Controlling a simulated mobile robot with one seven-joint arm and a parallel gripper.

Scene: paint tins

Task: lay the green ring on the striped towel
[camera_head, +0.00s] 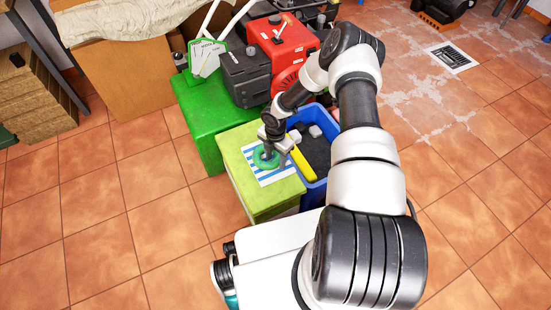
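The green ring (261,163) appears over the blue-and-white striped towel (279,176), on top of the light green box (236,160). I cannot tell whether the ring rests on the towel or hangs just above it. My gripper (271,153) is right at the ring and points down, partly covering it. The fingers are too small and overlapped to show whether they grip the ring or stand open.
A blue bin (320,188) with dark contents and a yellow object (301,163) stands right of the box. Behind are a bright green box (205,115) and a red-and-black machine (284,45). The tiled floor at left (110,215) is clear.

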